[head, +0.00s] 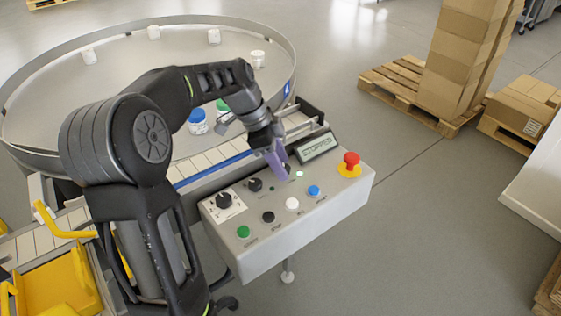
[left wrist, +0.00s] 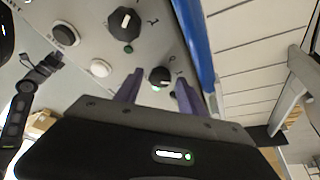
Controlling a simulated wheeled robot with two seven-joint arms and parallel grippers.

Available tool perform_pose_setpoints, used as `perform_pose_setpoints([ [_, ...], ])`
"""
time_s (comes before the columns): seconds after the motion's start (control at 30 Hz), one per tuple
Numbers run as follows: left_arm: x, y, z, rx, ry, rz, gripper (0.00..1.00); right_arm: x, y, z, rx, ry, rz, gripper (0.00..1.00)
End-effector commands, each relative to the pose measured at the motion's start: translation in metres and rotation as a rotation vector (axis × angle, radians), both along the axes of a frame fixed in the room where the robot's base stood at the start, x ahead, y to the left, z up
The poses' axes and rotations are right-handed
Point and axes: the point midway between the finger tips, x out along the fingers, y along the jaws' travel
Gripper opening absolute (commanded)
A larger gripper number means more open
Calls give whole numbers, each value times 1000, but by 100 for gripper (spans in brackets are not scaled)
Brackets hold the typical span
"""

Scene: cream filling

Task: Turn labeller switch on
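The grey control panel (head: 330,190) carries knobs and buttons; its small labels are too small to read. My left gripper (left wrist: 158,92) is open, its two purple fingers on either side of a small black knob (left wrist: 160,76) with a pale pointer mark. Whether the fingers touch it I cannot tell. A green lamp (left wrist: 156,88) glows beside this knob, and it also shows lit in the head view (head: 299,174). In the head view my left gripper (head: 277,160) hides the knob. A second black knob (left wrist: 123,20) sits beside it, also visible in the head view (head: 254,185).
The panel has a red stop button (head: 350,163), a display (head: 318,146) reading STOPPED, and white (head: 292,204), blue (head: 314,190) and green (head: 243,232) buttons. A conveyor (head: 205,162) and round table (head: 130,62) lie behind. A dark arm, apparently my right, shows in the left wrist view.

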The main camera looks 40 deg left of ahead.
Motion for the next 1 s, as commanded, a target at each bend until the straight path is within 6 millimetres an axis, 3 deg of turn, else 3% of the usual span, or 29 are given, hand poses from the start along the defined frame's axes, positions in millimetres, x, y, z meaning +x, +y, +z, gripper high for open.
perform_pose_setpoints([
  [0.4,-1,2,5,0,0,1,52,0,0,0,0,0,0,59],
  [0.8,-13,20,60,1,-3,1,52,0,0,-1,0,0,0,59],
  [1.0,-17,24,72,0,0,0,52,0,0,-1,0,0,0,59],
])
